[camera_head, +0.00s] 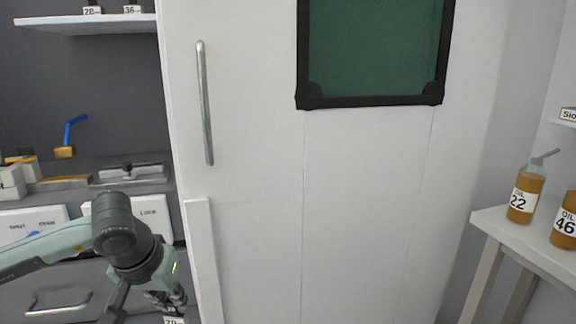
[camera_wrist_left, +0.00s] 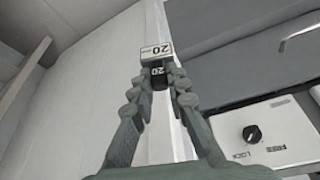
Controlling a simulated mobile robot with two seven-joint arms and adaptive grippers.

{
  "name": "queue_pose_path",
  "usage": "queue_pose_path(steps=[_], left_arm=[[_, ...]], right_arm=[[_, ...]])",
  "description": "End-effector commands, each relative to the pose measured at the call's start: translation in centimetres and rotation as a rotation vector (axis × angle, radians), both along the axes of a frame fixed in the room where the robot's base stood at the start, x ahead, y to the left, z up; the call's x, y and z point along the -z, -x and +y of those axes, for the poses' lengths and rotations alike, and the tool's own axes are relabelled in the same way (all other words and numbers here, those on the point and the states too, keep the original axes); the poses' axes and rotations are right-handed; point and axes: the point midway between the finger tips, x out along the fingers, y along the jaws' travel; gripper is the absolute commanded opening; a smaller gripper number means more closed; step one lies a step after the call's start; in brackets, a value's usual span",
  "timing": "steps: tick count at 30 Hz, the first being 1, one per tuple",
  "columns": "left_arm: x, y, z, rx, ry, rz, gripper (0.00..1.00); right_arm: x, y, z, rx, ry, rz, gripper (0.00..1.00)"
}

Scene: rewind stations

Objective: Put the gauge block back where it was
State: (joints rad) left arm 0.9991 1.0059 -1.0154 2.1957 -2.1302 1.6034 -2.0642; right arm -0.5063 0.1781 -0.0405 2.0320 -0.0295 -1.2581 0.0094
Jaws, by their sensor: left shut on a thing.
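Two more labelled blocks stand on the upper left shelf (camera_head: 90,26): one marked 28 (camera_head: 91,9) and one marked 36 (camera_head: 132,8). My right gripper is not in view.
A white door (camera_head: 260,200) with a handle (camera_head: 205,105) and dark green window fills the middle. A workbench with a flat metal tool (camera_head: 132,173) and white panels marked LOCK is at left. Oil bottles 22 (camera_head: 525,196) and 46 (camera_head: 566,222) stand on a right table (camera_head: 508,228).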

Motion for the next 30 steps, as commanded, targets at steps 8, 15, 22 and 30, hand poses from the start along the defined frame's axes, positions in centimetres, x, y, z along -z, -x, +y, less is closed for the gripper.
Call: queue_pose_path(steps=[8,15,22,30], left_arm=[[2.0,1.9,-3.7,0.038,-0.003,-0.002,0.00],[2.0,1.9,-3.7,0.037,-0.002,-0.001,0.00],[1.9,1.9,-3.6,0.037,-0.004,-0.002,0.00],[2.0,1.9,-3.6,0.038,-0.003,-0.001,0.00]], right_arm=[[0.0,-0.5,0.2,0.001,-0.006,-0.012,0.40],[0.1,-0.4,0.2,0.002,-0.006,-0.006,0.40],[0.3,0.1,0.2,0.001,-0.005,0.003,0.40],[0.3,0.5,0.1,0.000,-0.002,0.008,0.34]])
